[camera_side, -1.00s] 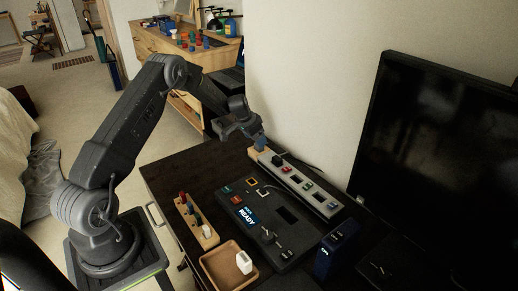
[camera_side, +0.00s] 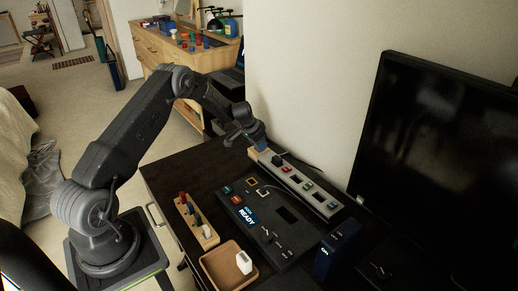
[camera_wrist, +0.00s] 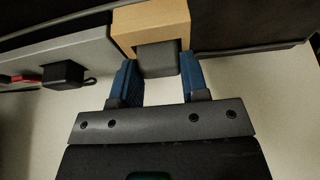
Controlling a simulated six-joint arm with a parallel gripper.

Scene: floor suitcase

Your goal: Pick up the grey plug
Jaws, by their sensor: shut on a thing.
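The grey plug (camera_wrist: 157,60) is a small dark grey block in the wrist view. It sits against a light wooden block (camera_wrist: 152,24), partly inside its notch; how deep it goes is hidden. My gripper (camera_wrist: 158,74) is shut on the grey plug, one blue finger on each side. In the side view my gripper (camera_side: 258,142) is at the wooden block (camera_side: 253,153), at the far end of the power strip. The plug is too hidden by the fingers to make out there.
The grey power strip (camera_side: 312,194) carries a black plug (camera_side: 277,159) near the wooden block. A dark panel (camera_side: 288,240) reads READY. A peg rack (camera_side: 207,236), a wooden tray (camera_side: 208,265) with a white piece and a blue box (camera_side: 336,248) stand nearby. The wall is close behind.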

